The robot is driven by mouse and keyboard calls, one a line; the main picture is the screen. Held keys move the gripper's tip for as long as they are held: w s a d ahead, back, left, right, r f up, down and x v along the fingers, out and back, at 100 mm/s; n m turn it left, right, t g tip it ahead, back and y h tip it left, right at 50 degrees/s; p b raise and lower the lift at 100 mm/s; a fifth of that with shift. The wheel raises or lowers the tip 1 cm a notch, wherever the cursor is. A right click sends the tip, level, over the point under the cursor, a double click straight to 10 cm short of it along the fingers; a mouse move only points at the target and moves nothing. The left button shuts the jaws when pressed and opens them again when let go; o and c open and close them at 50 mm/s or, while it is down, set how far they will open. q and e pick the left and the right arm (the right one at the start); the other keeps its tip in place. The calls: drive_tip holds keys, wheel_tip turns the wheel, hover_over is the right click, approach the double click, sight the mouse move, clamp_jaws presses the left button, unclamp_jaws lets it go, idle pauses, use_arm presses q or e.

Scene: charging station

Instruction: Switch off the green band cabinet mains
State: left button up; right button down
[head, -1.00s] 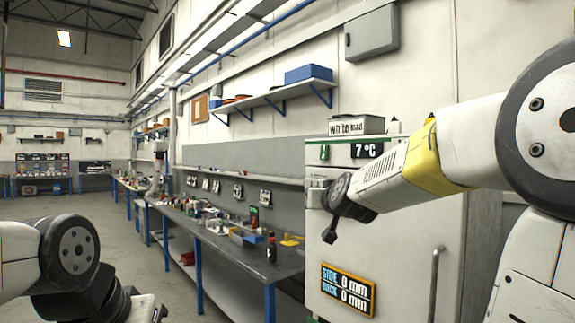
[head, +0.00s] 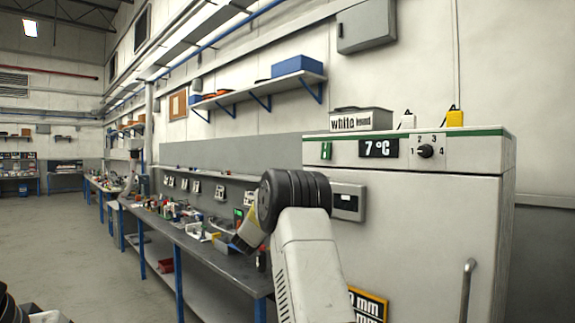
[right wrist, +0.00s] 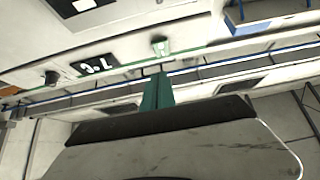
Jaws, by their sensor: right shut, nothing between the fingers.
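The green band cabinet (head: 400,240) is a pale cabinet at the right of the head view, with a green stripe along its top. A green rocker switch (head: 325,150) sits left of the 7 °C display (head: 379,148). A dial (head: 425,151) marked 1 to 4 is on the right. In the right wrist view the panel is tilted and turned over, with the green switch (right wrist: 160,46), display (right wrist: 93,65) and dial (right wrist: 51,78). My right gripper (right wrist: 158,78) is shut and empty, its green fingertips pointing towards the switch. Whether they touch is unclear. In the head view my right arm hides it.
A labelled box (head: 361,119), a white plug-like piece (head: 408,121) and a yellow one (head: 455,118) are on the cabinet top. A small grey box (head: 348,202) is on its front. A cluttered workbench (head: 228,262) stands left. The floor (head: 60,235) farther left is open.

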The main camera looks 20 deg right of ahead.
sight(327, 159)
idle(0.3)
drive_tip(key=x, duration=0.4)
drive_tip(key=f+x, duration=0.1)
drive_tip(key=x, duration=0.3)
drive_tip(key=d+x, duration=0.1)
drive_tip(key=x, duration=0.3)
drive_tip(key=shift+w+f, duration=0.1)
drive_tip(key=shift+f, duration=0.25)
drive_tip(key=shift+w+d, duration=0.25)
drive_tip(key=shift+d, duration=0.4)
drive_tip(key=shift+f, duration=0.1)
drive_tip(key=shift+w+d+f+h, duration=0.2)
drive_tip(key=shift+w+d+h, duration=0.05)
drive_tip(key=shift+d+h, duration=0.35)
drive_tip(key=shift+s+a+r, duration=0.1)
